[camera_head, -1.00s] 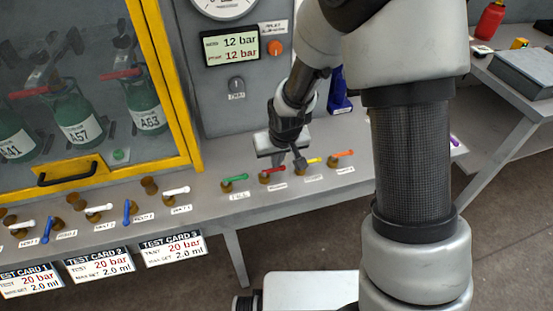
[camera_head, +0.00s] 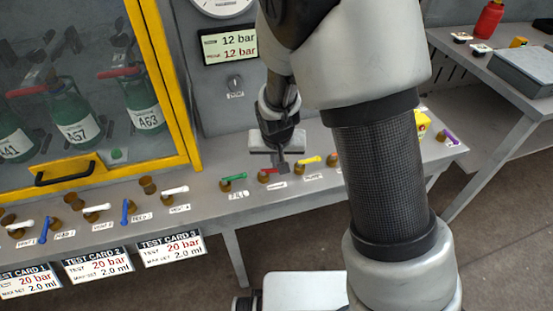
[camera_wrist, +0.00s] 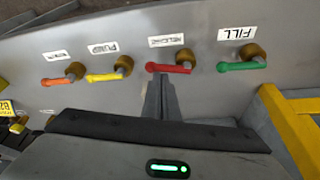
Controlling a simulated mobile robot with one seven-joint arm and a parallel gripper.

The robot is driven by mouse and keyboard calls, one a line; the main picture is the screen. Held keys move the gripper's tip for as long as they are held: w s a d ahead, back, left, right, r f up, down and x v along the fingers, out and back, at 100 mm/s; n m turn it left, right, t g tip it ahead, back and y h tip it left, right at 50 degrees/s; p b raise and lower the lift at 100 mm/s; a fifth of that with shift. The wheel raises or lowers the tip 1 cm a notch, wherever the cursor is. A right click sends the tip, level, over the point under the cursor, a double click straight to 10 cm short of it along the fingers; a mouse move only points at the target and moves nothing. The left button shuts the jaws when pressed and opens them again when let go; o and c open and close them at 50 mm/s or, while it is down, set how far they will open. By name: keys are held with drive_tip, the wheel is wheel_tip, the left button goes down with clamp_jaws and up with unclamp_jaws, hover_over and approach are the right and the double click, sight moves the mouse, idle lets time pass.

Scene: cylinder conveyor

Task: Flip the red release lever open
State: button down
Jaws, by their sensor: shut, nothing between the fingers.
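The red release lever (camera_wrist: 169,68) lies roughly crosswise on its brass valve (camera_wrist: 182,54) in the wrist view, beside a white label. In the head view the red lever (camera_head: 266,174) is on the bench front, between the green and yellow levers, with its right end close to my gripper. My gripper (camera_wrist: 160,80) is shut and empty. Its fingertips are at the free left end of the red lever; I cannot tell whether they touch. In the head view my gripper (camera_head: 283,168) points down just right of the red lever's body.
The green FILL lever (camera_wrist: 241,66) and the yellow lever (camera_wrist: 103,77) flank the red one closely. An orange lever (camera_wrist: 56,81) is further left. A yellow-framed cabinet (camera_head: 166,88) stands left, and a pressure panel (camera_head: 230,46) stands behind. Several white and blue levers line the bench's left.

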drive_tip(key=m+p, duration=0.1)
drive_tip(key=s+m+h+p, duration=0.1)
drive_tip(key=m+p, duration=0.1)
drive_tip(key=shift+s+r+m, duration=0.25)
drive_tip(key=shift+m, duration=0.15)
drive_tip(key=m+p, duration=0.2)
drive_tip(key=s+m+h+p, duration=0.1)
drive_tip(key=p, duration=0.1)
drive_tip(key=shift+s+a+m+g+h, duration=0.1)
drive_tip(key=shift+m+g+h, duration=0.2)
drive_tip(key=shift+m+g, duration=0.1)
drive_tip(key=m+p, duration=0.2)
drive_tip(key=s+m+g+p, duration=0.1)
drive_tip(key=shift+a+h, duration=0.3)
drive_tip(key=shift+h, duration=0.1)
drive_tip(key=m, duration=0.1)
drive_tip(key=m+p, duration=0.1)
drive_tip(key=m, duration=0.1)
drive_tip(key=shift+s+a+f+g, duration=0.2)
drive_tip(key=shift+s+a+g, duration=0.15)
drive_tip(key=shift+g, duration=0.05)
drive_tip(key=shift+s+a+p, duration=0.1)
drive_tip(key=shift+a+p, duration=0.05)
drive_tip(key=shift+p, duration=0.25)
drive_tip(key=shift+a+f, duration=0.1)
